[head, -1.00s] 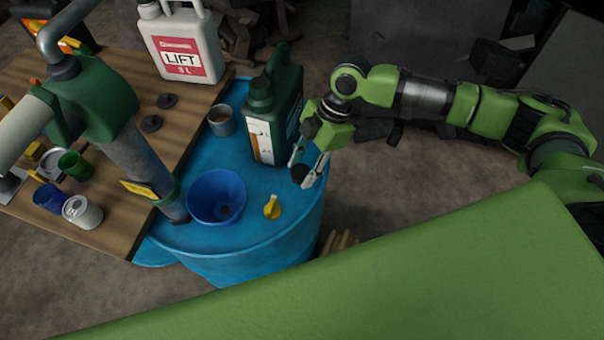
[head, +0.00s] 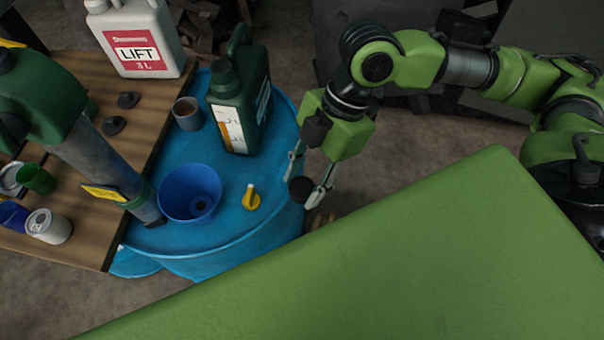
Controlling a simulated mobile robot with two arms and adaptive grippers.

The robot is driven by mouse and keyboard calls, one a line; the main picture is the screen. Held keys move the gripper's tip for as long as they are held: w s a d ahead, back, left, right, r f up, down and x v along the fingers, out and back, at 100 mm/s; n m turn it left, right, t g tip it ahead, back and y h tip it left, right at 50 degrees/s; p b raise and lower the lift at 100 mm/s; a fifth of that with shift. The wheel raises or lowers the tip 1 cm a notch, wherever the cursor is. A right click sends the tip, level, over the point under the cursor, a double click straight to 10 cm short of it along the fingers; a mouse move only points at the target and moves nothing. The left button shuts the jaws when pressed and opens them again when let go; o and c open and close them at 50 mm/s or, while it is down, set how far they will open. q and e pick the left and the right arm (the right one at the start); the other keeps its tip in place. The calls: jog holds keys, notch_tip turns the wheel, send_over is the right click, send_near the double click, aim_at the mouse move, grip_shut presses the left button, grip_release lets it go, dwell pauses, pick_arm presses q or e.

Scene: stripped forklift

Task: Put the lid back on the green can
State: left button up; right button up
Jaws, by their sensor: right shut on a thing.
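The green can (head: 240,95), a dark green jug with a white and orange label, stands upright on the blue drum. Its neck (head: 223,76) is at the top left; I cannot tell whether the opening is bare. My right gripper (head: 305,188) points down at the drum's right edge, to the right of the can and nearer to me. It is shut on a small round black lid (head: 300,189), apart from the can. My left gripper is not in view.
The blue drum (head: 228,225) also carries a blue funnel (head: 190,193), a yellow spout piece (head: 250,199) and a grey cup (head: 188,114). A wooden table (head: 84,218) holds a white jug (head: 140,40), two black discs (head: 121,112) and small cans. A green pump stands at left.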

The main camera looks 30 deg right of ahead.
jog(key=shift+w, duration=0.1)
jog(key=shift+w+d+m, duration=0.15)
jog(key=shift+w+m, duration=0.15)
jog(key=shift+m, duration=0.1)
jog(key=w+d+r+m+t+h, duration=0.2)
jog(key=w+m, duration=0.4)
jog(key=m, duration=0.3)
jog(key=w+d+r+m+t+h, duration=0.2)
jog(key=w+m, duration=0.4)
jog(key=m, duration=0.4)
jog(key=shift+w+d+r+t+b, duration=0.3)
jog(key=shift+w+d+r+t, duration=0.15)
jog(key=shift+t, duration=0.25)
jog(key=shift+s+d, duration=0.1)
